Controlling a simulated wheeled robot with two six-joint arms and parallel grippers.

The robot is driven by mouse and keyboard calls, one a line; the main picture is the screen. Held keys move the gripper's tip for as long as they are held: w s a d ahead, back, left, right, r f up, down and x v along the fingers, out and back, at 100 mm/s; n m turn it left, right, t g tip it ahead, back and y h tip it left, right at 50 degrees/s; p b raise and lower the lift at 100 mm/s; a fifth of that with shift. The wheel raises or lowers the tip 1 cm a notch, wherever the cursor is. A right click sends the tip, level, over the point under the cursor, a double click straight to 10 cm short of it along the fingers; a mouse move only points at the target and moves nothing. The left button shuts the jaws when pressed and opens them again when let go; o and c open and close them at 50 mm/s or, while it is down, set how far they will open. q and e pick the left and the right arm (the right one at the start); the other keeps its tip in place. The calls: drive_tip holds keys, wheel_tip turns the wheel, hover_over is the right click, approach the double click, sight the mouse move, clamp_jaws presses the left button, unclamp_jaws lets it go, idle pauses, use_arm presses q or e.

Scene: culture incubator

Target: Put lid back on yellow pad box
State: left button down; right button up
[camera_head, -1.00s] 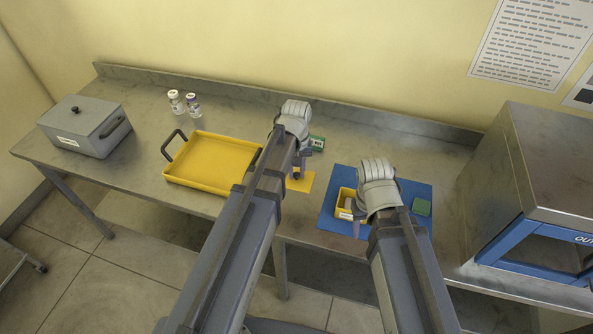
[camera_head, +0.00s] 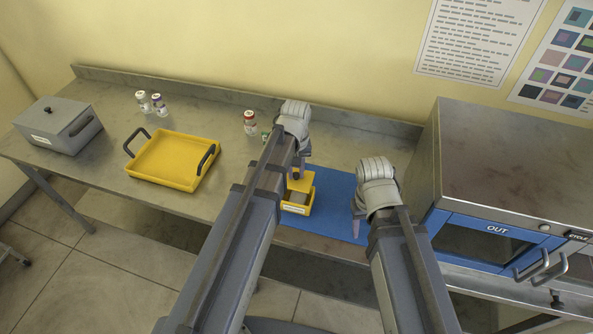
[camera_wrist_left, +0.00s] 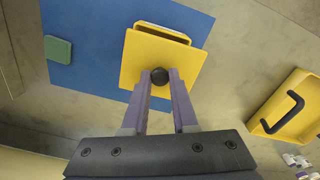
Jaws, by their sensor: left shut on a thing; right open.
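The yellow pad box (camera_head: 297,207) sits on the blue mat (camera_head: 336,186), with a pale label on its front and pale contents showing. My left gripper (camera_head: 298,172) is shut on the black knob of the flat yellow lid (camera_head: 303,182). In the left wrist view the knob (camera_wrist_left: 159,76) is between the fingertips, and the lid (camera_wrist_left: 150,55) covers most of the box (camera_wrist_left: 163,32), whose far edge sticks out beyond it. I cannot tell whether lid and box touch. My right gripper (camera_head: 357,218) is open and empty over the mat, right of the box.
A yellow tray (camera_head: 172,160) with black handles lies to the left. A grey lidded box (camera_head: 58,126) stands at the far left. Vials (camera_head: 250,122) stand behind. The OUT incubator (camera_head: 500,190) is at the right. A green block (camera_wrist_left: 58,49) is on the mat.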

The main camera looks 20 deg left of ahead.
sight(297, 179)
use_arm(q)
drive_tip(key=shift+d, duration=0.3)
drive_tip(key=shift+a+f, duration=0.1)
drive_tip(key=shift+a, duration=0.05)
drive_tip(key=shift+f+b, duration=0.7)
drive_tip(key=shift+b, duration=0.15)
wheel_tip(297, 179, down, 5)
drive_tip(key=b, duration=0.4)
drive_tip(key=shift+r+b, duration=0.1)
drive_tip(key=shift+b, duration=0.25)
use_arm(e)
wheel_tip(297, 179, down, 6)
drive_tip(key=shift+d+f, duration=0.15)
drive_tip(key=shift+d, duration=0.05)
drive_tip(key=shift+f, duration=0.15)
idle(0.3)
use_arm(q)
drive_tip(key=shift+c, duration=0.6)
unclamp_jaws()
idle(0.3)
